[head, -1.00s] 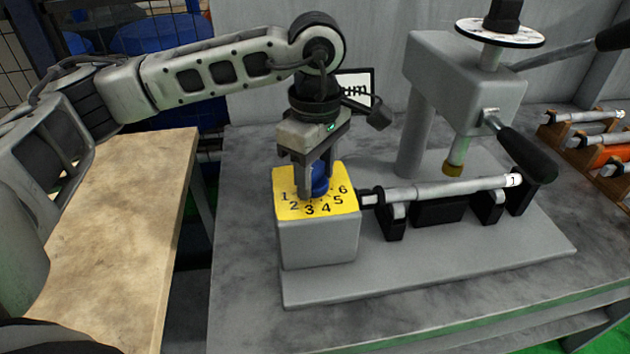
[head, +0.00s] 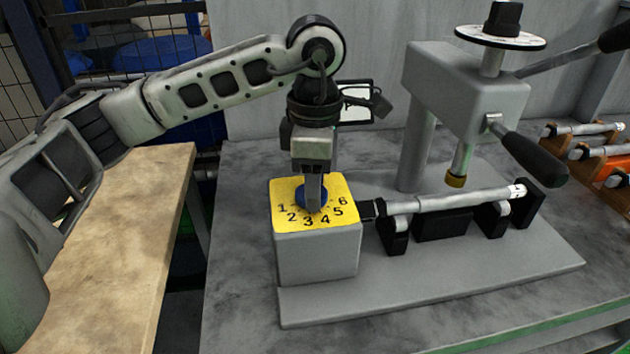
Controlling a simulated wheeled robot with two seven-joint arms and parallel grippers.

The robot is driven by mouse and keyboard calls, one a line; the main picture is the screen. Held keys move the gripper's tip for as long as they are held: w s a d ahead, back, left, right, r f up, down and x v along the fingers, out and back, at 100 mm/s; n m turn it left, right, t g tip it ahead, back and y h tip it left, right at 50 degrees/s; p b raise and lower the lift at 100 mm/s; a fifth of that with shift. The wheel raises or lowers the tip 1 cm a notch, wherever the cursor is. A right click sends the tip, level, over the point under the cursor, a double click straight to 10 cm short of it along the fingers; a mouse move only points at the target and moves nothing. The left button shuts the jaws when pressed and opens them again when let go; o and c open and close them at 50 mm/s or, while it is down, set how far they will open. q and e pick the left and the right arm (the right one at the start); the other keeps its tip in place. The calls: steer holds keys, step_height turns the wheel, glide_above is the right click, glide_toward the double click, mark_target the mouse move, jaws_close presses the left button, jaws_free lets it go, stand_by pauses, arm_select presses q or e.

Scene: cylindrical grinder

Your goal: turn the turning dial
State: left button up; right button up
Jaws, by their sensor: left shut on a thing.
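The turning dial (head: 301,194) is a blue knob on a yellow plate (head: 288,223) numbered 1 to 6, on top of a grey box. My left gripper (head: 315,207) points straight down from above and is shut on the dial. One finger faces the camera and covers part of the knob, so the pointer mark cannot be read. My right gripper is not in view.
A grey shaft (head: 450,200) lies on black supports right of the dial box. A grey press head (head: 465,90) with black-handled levers stands behind it. A wooden table (head: 130,230) is at left.

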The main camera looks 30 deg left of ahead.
arm_select(q)
steer(key=shift+r, duration=0.1)
steer(key=o, duration=1)
steer(key=shift+c, duration=0.2)
step_height(320, 180, up, 16)
steer(key=p, duration=0.2)
